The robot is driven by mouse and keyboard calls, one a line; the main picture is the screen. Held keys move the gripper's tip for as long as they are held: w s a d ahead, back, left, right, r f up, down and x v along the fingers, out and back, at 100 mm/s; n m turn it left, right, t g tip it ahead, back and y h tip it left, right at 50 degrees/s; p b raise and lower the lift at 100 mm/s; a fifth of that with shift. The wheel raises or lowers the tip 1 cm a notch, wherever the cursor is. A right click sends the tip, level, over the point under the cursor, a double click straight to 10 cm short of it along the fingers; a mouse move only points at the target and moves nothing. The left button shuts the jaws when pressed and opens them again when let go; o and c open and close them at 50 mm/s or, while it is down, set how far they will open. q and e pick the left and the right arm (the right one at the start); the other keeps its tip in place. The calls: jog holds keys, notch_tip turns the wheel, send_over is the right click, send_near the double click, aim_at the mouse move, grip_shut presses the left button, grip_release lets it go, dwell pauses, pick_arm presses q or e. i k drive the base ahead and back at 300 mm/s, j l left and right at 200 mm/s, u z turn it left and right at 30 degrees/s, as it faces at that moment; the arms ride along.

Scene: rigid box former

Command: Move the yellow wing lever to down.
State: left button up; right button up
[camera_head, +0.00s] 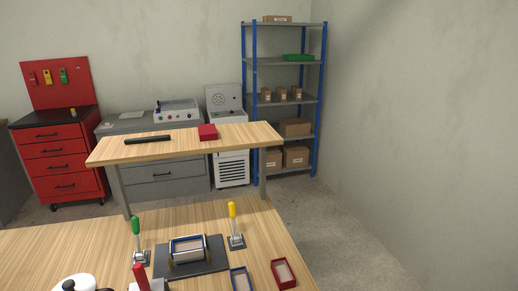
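The yellow wing lever (233,211) stands on the wooden table to the right of the box former. Its yellow grip points up, leaning slightly left, on a metal stem above a small grey base (236,241). A matching green lever (136,226) stands upright on the left side. Between them the box former (188,249), with a blue-edged frame and a pale inside, sits on a dark plate (213,263). Neither of my grippers can be made out, and nothing is seen touching the yellow lever.
A red-handled item (140,276) stands at the front edge of view. A white rounded item with a black knob (69,286) is cut off at bottom left. A blue-rimmed tray (241,280) and a red tray (284,273) lie front right.

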aim_at(231, 206)
jog(key=l+z, duration=0.1)
jog(key=l, duration=0.45)
jog(key=i+l+z, duration=0.15)
jog(key=l, duration=0.45)
jog(key=i+l+z, duration=0.1)
jog(key=l, duration=0.45)
